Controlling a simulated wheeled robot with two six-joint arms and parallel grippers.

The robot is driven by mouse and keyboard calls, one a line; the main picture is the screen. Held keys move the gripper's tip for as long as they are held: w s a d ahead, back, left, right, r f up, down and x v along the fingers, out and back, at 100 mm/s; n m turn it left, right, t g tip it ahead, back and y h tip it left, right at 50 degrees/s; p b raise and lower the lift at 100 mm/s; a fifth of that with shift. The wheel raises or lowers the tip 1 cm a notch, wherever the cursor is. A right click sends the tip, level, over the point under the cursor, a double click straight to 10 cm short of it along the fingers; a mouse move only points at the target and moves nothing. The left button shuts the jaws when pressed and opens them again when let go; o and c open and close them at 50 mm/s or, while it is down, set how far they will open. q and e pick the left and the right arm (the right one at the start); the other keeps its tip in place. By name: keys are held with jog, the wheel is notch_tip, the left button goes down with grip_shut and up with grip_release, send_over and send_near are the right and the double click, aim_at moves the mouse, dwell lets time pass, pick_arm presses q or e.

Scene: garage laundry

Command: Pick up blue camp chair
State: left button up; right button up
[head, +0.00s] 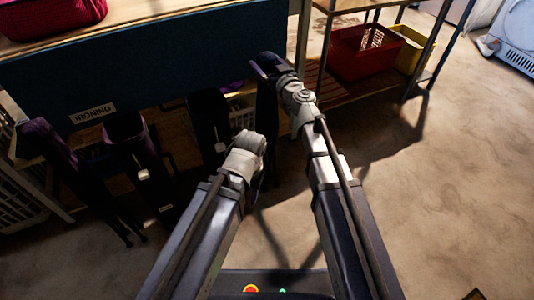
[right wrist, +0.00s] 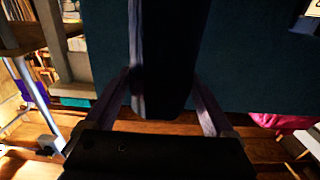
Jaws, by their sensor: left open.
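Several dark, long folded bundles that look like bagged camp chairs lean along the bench front in the head view: one at far left (head: 65,165), one beside it (head: 135,150), and one further right (head: 208,125). Another dark bundle (head: 266,118) stands below my right gripper (head: 268,68). In the right wrist view this dark bundle (right wrist: 166,55) lies between the two fingers, which seem to touch both its sides. The shade is too dark to tell which is blue. My left gripper (head: 255,175) is open, pointing down, its fingers mostly hidden behind its wrist, apart from the bundles.
A bench with a dark blue panel and an "IRONING" label (head: 93,112) stands behind the bundles. A white laundry basket (head: 20,205) is at the left. A shelf at the right holds a red crate (head: 360,60) and a yellow one (head: 408,58).

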grip_shut()
dwell(0.5)
